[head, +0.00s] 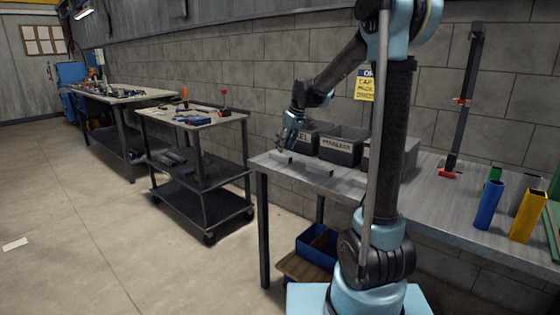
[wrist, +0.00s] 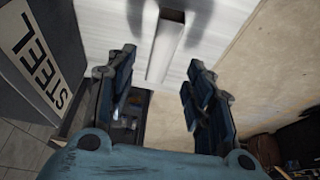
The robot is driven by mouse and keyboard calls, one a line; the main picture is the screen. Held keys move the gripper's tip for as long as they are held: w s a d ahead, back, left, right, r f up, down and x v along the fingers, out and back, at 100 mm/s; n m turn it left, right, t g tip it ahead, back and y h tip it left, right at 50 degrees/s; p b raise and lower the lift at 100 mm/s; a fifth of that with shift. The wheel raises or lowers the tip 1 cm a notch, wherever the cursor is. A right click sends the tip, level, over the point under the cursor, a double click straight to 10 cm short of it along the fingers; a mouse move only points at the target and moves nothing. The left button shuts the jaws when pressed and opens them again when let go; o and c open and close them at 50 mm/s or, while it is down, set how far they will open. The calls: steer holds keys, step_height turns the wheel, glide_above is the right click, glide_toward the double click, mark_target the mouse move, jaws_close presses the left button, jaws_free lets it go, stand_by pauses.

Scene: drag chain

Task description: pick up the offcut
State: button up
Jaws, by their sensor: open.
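A pale, narrow bar that looks like the offcut (wrist: 166,45) lies on the light bench top in the wrist view, its near end close to the bench edge. My gripper (wrist: 162,62) is open, with one dark finger on each side of the bar and apart from it. In the head view my gripper (head: 284,146) points down over the far left end of the metal bench (head: 455,195). A small grey piece (head: 283,157) shows just under it there. The height of the fingers above the bar is hard to tell.
A dark bin marked STEEL (wrist: 40,62) stands close on the left in the wrist view. Another dark bin (head: 342,146) stands along the wall. A second small piece (head: 319,170) lies nearer on the bench. Blue (head: 488,204) and yellow (head: 528,215) tubes stand right.

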mark_target(281, 155)
steer(key=shift+x, duration=2.6)
steer(key=shift+c, duration=0.5)
steer(key=shift+s, duration=0.1)
jaws_close()
